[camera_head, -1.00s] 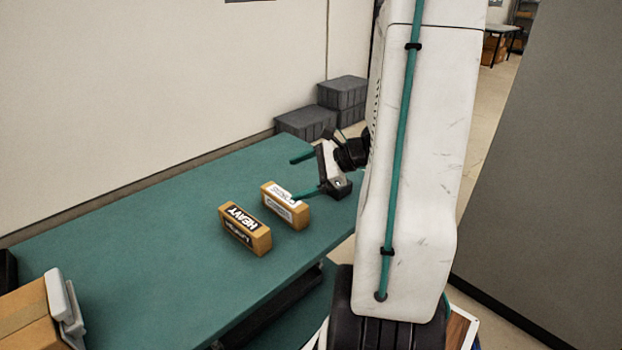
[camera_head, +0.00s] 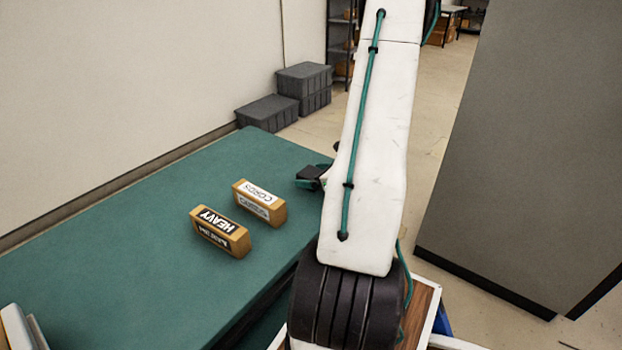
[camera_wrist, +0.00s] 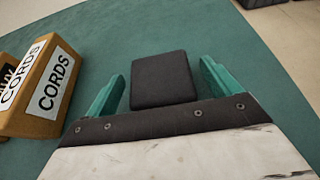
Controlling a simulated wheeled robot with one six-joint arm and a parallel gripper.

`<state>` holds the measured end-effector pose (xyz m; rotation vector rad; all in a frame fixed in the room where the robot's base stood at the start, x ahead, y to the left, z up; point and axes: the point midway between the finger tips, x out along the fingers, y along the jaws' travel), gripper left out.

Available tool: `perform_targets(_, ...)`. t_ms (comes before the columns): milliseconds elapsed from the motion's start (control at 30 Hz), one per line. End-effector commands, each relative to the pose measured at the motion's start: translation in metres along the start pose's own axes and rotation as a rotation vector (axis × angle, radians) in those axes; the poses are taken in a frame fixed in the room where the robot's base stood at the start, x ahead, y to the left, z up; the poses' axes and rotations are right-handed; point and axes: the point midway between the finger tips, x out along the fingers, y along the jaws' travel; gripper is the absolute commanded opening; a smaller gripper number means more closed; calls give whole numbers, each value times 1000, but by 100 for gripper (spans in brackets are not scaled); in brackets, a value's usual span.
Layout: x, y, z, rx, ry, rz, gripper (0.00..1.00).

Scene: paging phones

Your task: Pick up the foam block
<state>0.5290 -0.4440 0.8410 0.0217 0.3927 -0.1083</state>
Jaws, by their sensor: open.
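A dark grey block, which looks like the foam block (camera_wrist: 163,78), lies on the green table in the wrist view. It is between the two teal fingers of my gripper (camera_wrist: 164,72), with a visible gap on either side. My gripper is open and not closed on it. The block's near end meets the gripper's dark edge in the picture, so its full length is hidden. In the head view my gripper (camera_head: 314,175) is low over the table's right side, partly behind my arm. I cannot clearly separate the block from the gripper there.
An orange box labelled CORDS (camera_head: 259,201) stands left of my gripper, also in the wrist view (camera_wrist: 45,95). An orange box labelled HEAVY (camera_head: 220,231) is beside it. The green table (camera_head: 130,250) is clear around them. Grey crates (camera_head: 303,85) stand beyond its far end.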

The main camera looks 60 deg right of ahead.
Motion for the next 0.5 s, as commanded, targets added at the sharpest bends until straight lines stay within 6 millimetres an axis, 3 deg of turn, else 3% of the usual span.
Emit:
perform_targets(133, 17, 0, 0, 0, 0, 1, 89)
perform_targets(400, 19, -1, 0, 0, 0, -1, 89)
perform_targets(500, 19, -1, 0, 0, 0, -1, 61)
